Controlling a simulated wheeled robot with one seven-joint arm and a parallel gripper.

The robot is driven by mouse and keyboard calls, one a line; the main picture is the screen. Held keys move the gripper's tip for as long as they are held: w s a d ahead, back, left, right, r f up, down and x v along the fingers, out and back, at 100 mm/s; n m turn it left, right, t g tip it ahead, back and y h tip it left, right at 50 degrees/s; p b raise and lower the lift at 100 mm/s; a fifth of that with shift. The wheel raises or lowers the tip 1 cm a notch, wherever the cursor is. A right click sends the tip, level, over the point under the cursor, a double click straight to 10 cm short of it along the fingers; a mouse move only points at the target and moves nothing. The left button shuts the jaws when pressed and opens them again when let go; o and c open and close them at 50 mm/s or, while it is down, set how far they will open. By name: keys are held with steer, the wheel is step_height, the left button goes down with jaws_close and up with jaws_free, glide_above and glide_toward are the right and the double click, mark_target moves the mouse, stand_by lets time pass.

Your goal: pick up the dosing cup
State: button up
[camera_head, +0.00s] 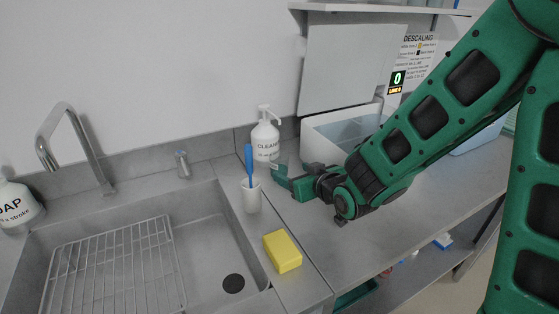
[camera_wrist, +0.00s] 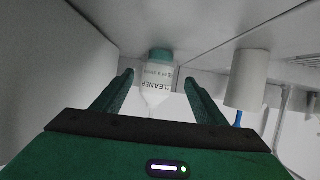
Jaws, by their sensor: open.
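A small teal round thing (camera_wrist: 160,56), which looks like the dosing cup, shows in the wrist view against the base of the white cleaner bottle (camera_wrist: 155,77). It lies ahead of the gap between my fingers, and I cannot tell whether it touches the bottle. My gripper (camera_wrist: 158,88) is open, with nothing between its fingers. In the head view my gripper (camera_head: 284,180) is low over the counter, just in front of the cleaner bottle (camera_head: 265,140). There I cannot clearly separate the cup from my green fingers.
A white tumbler (camera_head: 251,196) with a blue brush stands left of my gripper; the tumbler (camera_wrist: 247,80) is at right in the wrist view. A yellow sponge (camera_head: 282,251) lies nearer. A white open bin (camera_head: 335,130) stands behind my arm. The sink (camera_head: 205,235) is left.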

mark_target(279, 165)
steer(key=shift+w, duration=0.35)
steer(key=x, duration=1.1)
steer(key=shift+r, duration=0.1)
steer(key=c, duration=1.2)
steer(key=shift+c, duration=0.2)
steer(key=shift+r, duration=0.15)
